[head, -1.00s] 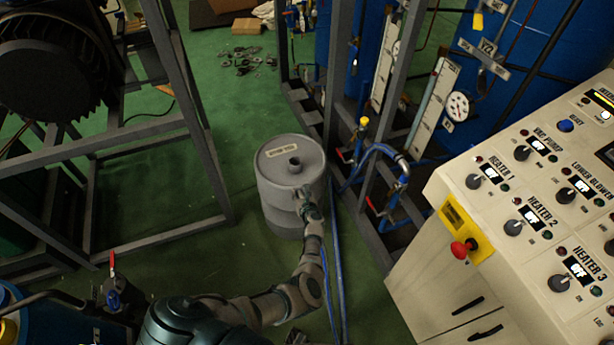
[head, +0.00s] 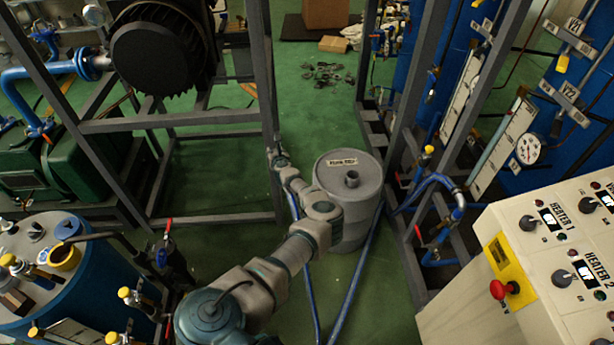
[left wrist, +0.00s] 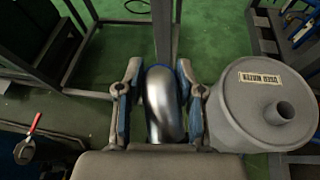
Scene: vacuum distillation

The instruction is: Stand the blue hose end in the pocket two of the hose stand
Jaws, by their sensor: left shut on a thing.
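My left gripper (head: 277,157) is beyond and left of the grey drum, in front of the dark frame post. In the left wrist view my left gripper (left wrist: 160,75) is shut on the hose end (left wrist: 163,100), a bent shiny metal pipe with blue at its edges. In the head view the hose end is too small to make out. The blue hose (head: 352,287) runs down past the drum and along the green floor. I cannot pick out the hose stand or its pocket two in either view. My right gripper is not in view.
The grey used-water drum (head: 349,220) stands close right of my left arm; its lid opening also shows in the left wrist view (left wrist: 286,110). A dark metal frame (head: 180,122) is left of the gripper. A blue tank (head: 90,290) and control panel (head: 540,235) flank my arm.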

